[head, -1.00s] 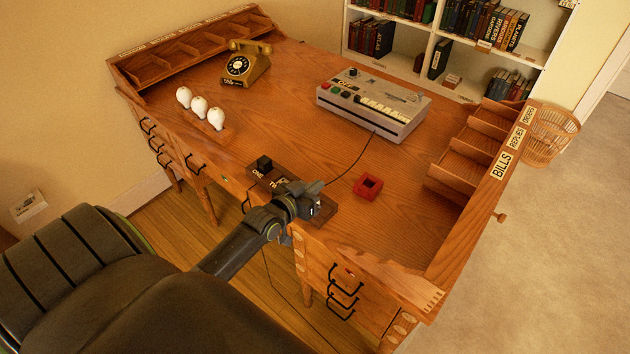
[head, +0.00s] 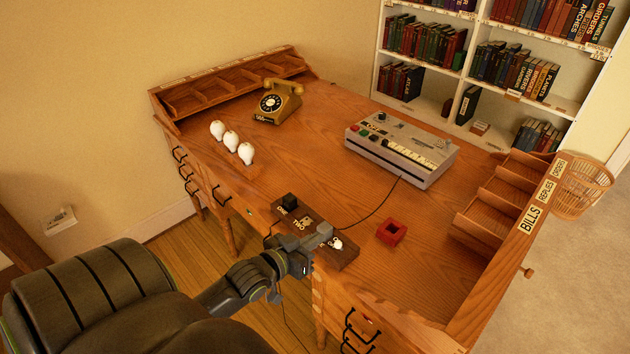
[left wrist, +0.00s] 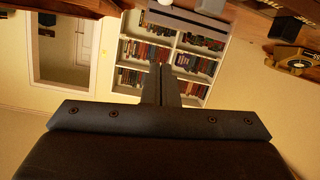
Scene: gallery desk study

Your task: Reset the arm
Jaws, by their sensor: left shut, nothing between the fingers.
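My left gripper (head: 322,235) is at the front edge of the wooden desk, beside a dark block with labels ONE and TWO (head: 287,210). Its fingers are together and hold nothing; they also show closed in the left wrist view (left wrist: 160,85). In the head view the gripper covers part of the block. A small white bulb-like piece (head: 337,244) shows on the block just right of the fingertips. I cannot tell whether the fingers touch the block. My right gripper is not in view.
The desk (head: 320,120) holds a gold telephone (head: 277,102), several white bulbs on a strip (head: 231,141), a grey keyed machine (head: 402,150) and a red square piece (head: 391,232). A cable runs from the machine towards the block. Sorting racks line both ends.

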